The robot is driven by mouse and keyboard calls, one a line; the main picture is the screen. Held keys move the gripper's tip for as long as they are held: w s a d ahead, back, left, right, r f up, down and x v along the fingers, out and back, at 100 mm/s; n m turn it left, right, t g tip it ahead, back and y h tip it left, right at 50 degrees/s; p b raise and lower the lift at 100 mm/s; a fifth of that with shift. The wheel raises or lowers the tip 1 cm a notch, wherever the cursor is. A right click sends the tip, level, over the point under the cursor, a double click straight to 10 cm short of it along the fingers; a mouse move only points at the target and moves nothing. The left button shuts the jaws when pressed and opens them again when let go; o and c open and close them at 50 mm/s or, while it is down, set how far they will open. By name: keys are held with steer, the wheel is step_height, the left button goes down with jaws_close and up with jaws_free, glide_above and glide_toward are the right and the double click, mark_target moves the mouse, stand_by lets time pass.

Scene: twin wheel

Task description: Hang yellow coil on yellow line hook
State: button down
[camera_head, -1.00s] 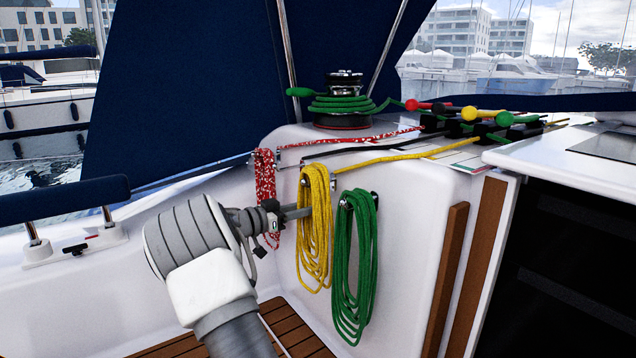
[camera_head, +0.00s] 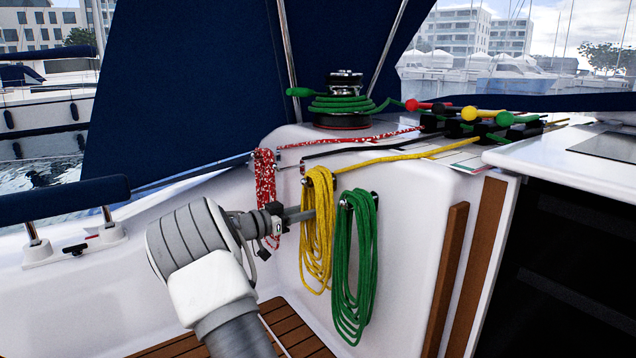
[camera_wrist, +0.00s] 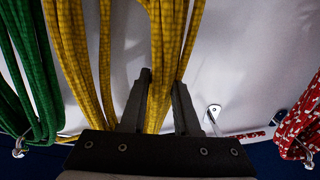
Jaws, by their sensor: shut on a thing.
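The yellow coil (camera_head: 317,235) hangs in long loops in front of the white cockpit wall, between the red and green coils. My gripper (camera_head: 302,214) reaches it from the left, and its tips are hidden by the coil. In the wrist view my gripper (camera_wrist: 160,100) is shut on a bundle of the yellow coil's strands (camera_wrist: 165,55), while other yellow strands (camera_wrist: 72,50) pass outside the fingers. A bare metal hook (camera_wrist: 213,112) on the wall shows beside the fingers, apart from the coil. The coil's top loop lies outside the wrist view.
The green coil (camera_head: 354,265) hangs on its hook close to the right of the yellow coil. The red-and-white coil (camera_head: 265,180) hangs at the left, near my wrist. A winch (camera_head: 344,100) and several lines (camera_head: 400,155) lie above on the ledge.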

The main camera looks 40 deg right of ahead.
steer(key=shift+d+f, duration=0.15)
steer(key=shift+f, duration=0.2)
stand_by(1.1)
steer(key=c, duration=0.7)
jaws_free()
steer(key=shift+o, duration=0.7)
steer(key=a+p, duration=0.3)
steer(key=a, duration=1.4)
steer(key=shift+w+a+r+p, duration=0.15)
steer(key=shift+w+a+p, duration=0.1)
steer(key=shift+w+p, duration=0.2)
